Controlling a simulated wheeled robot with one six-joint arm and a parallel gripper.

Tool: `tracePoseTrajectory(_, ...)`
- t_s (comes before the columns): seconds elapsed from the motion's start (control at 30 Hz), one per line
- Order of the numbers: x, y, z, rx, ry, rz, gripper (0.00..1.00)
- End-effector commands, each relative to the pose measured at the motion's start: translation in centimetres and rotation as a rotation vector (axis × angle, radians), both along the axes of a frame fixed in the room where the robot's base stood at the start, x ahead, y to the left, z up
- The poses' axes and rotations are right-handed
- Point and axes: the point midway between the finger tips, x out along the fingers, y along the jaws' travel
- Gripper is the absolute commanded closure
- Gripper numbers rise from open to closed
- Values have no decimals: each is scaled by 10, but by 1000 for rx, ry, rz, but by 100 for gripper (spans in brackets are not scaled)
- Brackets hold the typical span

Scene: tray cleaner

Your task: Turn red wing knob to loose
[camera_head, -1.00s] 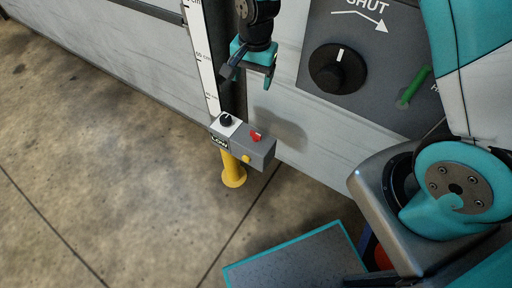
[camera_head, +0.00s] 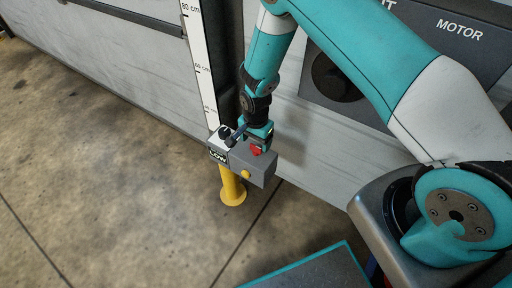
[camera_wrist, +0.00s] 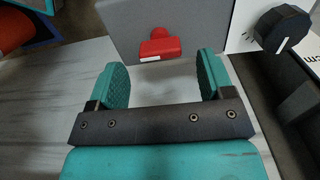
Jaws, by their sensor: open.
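The red wing knob (camera_head: 256,150) sits on the top face of a small grey box (camera_head: 253,168) on a yellow post. In the wrist view the red wing knob (camera_wrist: 160,46) shows ahead of the fingers, between their lines, with a white mark along its lower edge. My gripper (camera_head: 253,138) is just above the box, close to the knob. In the wrist view my gripper (camera_wrist: 161,78) is open with nothing between its two teal fingers. The knob appears beyond the fingertips; whether anything touches is not clear.
A black knob (camera_head: 225,132) on a white plate is beside the red one; this black knob (camera_wrist: 283,28) is at upper right in the wrist view. A height ruler (camera_head: 199,62) and wall stand behind.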

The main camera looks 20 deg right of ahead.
Motion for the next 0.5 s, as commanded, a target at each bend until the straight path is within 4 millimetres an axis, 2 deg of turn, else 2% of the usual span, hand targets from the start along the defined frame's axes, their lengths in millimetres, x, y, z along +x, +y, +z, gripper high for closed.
tracePoseTrajectory(0.03, -1, 0, -11, 0, 2, 0, 26)
tracePoseTrajectory(0.2, 0, 0, -29, 0, 1, 0, 26)
tracePoseTrajectory(0.5, 0, 0, -35, 1, -1, 1, 26)
